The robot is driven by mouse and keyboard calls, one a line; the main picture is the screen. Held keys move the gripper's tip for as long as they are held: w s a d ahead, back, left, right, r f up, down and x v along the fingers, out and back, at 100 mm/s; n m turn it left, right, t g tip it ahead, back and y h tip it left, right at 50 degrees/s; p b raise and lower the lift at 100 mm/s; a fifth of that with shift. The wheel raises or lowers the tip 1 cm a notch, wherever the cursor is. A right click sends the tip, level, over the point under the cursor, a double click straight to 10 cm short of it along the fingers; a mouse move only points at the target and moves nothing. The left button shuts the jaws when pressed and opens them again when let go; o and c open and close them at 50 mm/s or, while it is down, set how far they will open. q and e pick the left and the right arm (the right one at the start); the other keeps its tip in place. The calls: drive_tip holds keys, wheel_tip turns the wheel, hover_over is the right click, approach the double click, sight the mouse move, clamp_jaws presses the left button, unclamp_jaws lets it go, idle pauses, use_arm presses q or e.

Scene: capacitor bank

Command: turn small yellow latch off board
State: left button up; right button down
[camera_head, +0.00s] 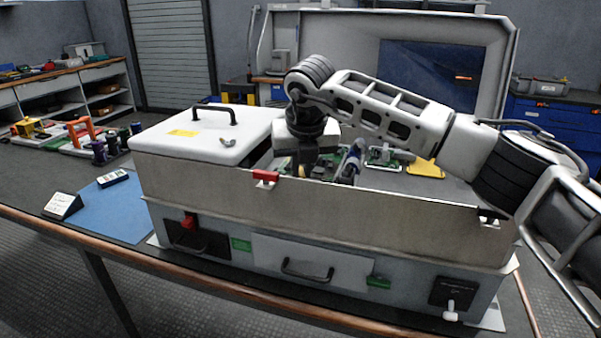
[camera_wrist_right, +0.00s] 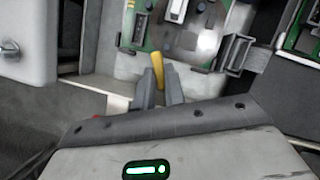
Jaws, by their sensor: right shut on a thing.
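The small yellow latch (camera_wrist_right: 158,69) shows in the right wrist view as a short yellow lever at the lower edge of a green circuit board (camera_wrist_right: 207,22). My right gripper (camera_wrist_right: 159,88) is shut on it, with the dark fingers on either side of the lever. In the head view the right gripper (camera_head: 301,168) points down into the open cabinet, just right of the white lid. The front wall hides part of the cabinet's inside there. My left gripper is not in view.
The grey cabinet (camera_head: 330,217) stands on the table, its front wall close before the gripper. A white lid with a black handle (camera_head: 185,131) covers its left part. A blue mat (camera_head: 115,207) lies left.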

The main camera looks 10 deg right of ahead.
drive_tip(key=n, duration=0.2)
drive_tip(key=n+y, duration=0.1)
drive_tip(key=shift+d+n+y, duration=0.2)
drive_tip(key=shift+n+y, duration=0.1)
drive_tip(key=shift+n, duration=0.1)
drive_tip(key=n+y, duration=0.1)
drive_tip(key=n, duration=0.1)
drive_tip(key=shift+d+r+n+g, duration=0.1)
drive_tip(key=shift+n+g, duration=0.2)
drive_tip(key=n+y+p, duration=0.1)
drive_tip(key=n+p, duration=0.1)
drive_tip(key=n, duration=0.1)
drive_tip(key=shift+w+d+g, duration=0.15)
drive_tip(key=shift+g, duration=0.25)
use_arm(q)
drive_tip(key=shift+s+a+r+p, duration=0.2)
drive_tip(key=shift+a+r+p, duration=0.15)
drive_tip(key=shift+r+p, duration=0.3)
use_arm(e)
drive_tip(key=shift+w+n+g+y, duration=0.15)
drive_tip(key=shift+n+g+y, duration=0.25)
drive_tip(key=shift+n, duration=1.3)
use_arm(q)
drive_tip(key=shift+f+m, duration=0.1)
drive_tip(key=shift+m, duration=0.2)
use_arm(e)
drive_tip(key=c, duration=1.5)
unclamp_jaws()
drive_tip(key=shift+d, duration=0.1)
drive_tip(key=shift+o, duration=0.2)
